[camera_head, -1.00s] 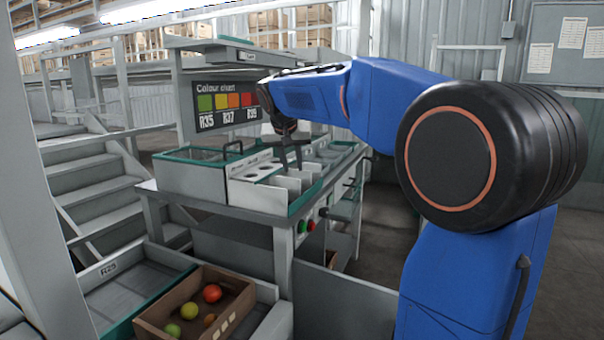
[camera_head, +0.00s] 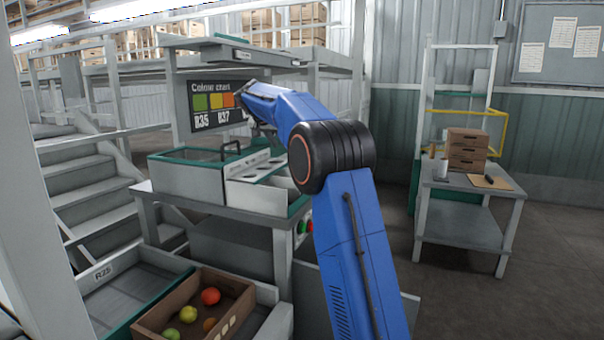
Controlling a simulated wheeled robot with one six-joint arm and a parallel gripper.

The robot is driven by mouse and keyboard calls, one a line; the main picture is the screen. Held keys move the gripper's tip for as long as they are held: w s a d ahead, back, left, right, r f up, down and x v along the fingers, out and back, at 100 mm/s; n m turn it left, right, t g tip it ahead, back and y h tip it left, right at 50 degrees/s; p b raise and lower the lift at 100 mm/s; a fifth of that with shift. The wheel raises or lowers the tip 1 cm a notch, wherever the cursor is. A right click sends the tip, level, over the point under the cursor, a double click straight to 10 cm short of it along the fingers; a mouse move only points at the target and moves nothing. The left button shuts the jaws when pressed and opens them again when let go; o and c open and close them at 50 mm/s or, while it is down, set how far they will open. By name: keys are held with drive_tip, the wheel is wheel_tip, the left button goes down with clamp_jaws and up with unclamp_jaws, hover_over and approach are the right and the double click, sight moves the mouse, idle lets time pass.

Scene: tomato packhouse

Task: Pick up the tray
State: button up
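A brown open tray (camera_head: 239,308) sits at the lower left, tilted in the picture. It holds several tomatoes: a red one (camera_head: 211,296), an orange one (camera_head: 209,324) and yellow-green ones (camera_head: 188,314). It rests in a grey holder beside a green-rimmed bin. My blue arm reaches over the grey sorting bench, well above and behind the tray. My gripper (camera_head: 264,133) is small and mostly hidden by my arm near the colour chart, apart from the tray. Its fingers do not show clearly.
The grey bench (camera_head: 170,200) carries a green-rimmed box (camera_head: 190,180) and slotted holders (camera_head: 262,190). A colour chart (camera_head: 205,115) stands behind. Stairs (camera_head: 85,185) are at left. A side table (camera_head: 460,190) at right bears stacked brown boxes (camera_head: 467,150). The floor at right is clear.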

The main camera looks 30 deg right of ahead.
drive_tip(key=x, duration=1.5)
drive_tip(key=shift+d+f, duration=0.2)
drive_tip(key=shift+f, duration=0.1)
clamp_jaws()
